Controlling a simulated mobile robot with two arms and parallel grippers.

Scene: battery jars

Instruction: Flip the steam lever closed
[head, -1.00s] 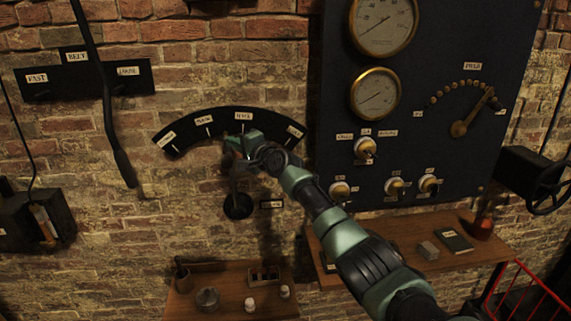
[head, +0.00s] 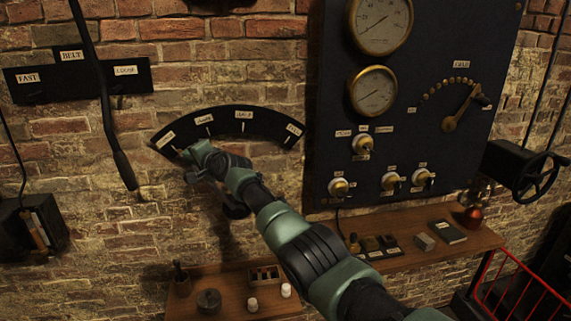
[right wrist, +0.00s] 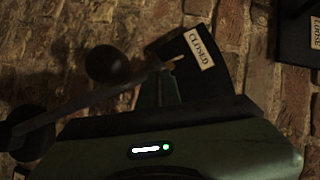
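The steam lever's dark hub (head: 235,209) sits on the brick wall below a black arc plate (head: 228,117) with several white labels. The lever leans up and left from the hub, largely hidden by my right arm in the head view. In the right wrist view its thin bar (right wrist: 85,101) and a dark round knob (right wrist: 108,64) show beside my fingers. The CLOSED label (right wrist: 199,49) is just beyond the fingertips. My right gripper (head: 188,153) is at the arc's left end; in the wrist view its fingers (right wrist: 162,85) look close together, at the bar. I cannot tell whether they touch it.
A dark gauge panel (head: 410,120) stands right of the arc. A long hanging lever (head: 104,100) and the belt plate (head: 130,80) are at left. Small shelves (head: 225,285) with jars are below. A handwheel (head: 535,178) is at far right.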

